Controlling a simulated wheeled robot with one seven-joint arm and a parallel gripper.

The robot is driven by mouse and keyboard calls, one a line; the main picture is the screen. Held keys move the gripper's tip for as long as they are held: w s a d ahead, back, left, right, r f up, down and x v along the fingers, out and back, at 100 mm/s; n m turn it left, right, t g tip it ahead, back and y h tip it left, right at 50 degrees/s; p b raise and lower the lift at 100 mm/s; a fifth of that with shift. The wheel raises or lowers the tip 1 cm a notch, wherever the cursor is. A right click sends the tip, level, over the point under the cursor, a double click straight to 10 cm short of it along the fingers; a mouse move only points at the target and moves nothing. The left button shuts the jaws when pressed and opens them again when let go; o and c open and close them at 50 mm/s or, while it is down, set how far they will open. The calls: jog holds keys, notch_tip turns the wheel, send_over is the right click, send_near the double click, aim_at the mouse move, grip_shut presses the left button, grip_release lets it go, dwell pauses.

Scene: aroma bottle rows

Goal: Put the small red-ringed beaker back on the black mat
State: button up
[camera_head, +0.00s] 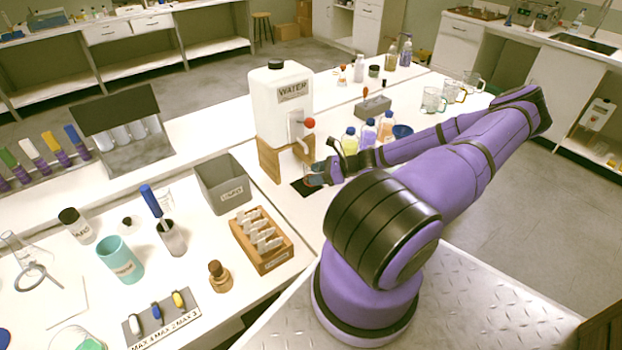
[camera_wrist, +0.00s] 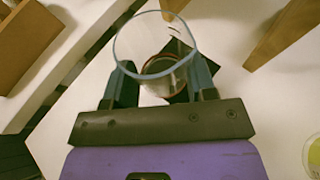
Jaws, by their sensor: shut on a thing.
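The small clear beaker (camera_wrist: 117,42) is between the two fingers of my gripper (camera_wrist: 163,78) in the wrist view, its round rim facing the camera and a reddish ring visible lower inside. My gripper (camera_head: 318,174) is shut on it. In the head view the beaker (camera_head: 317,167) is small and partly hidden by the gripper. The black mat (camera_head: 302,188) lies on the white bench just under and beside the gripper. In the wrist view part of the dark mat shows behind the beaker; whether the beaker touches it I cannot tell.
A white water tank (camera_head: 279,100) on a wooden stand (camera_head: 269,159) stands close behind the mat. A grey bin (camera_head: 223,186) is to the left, with a wooden rack (camera_head: 262,240) in front.

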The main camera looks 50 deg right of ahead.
jog(key=w, duration=0.2)
jog(key=shift+w+d+f, duration=0.15)
jog(key=shift+w+d, duration=0.05)
jog(key=shift+w, duration=0.1)
jog(key=shift+f, duration=1.75)
jog(key=o, duration=1)
jog(key=shift+c, duration=0.2)
jog(key=v, duration=1.2)
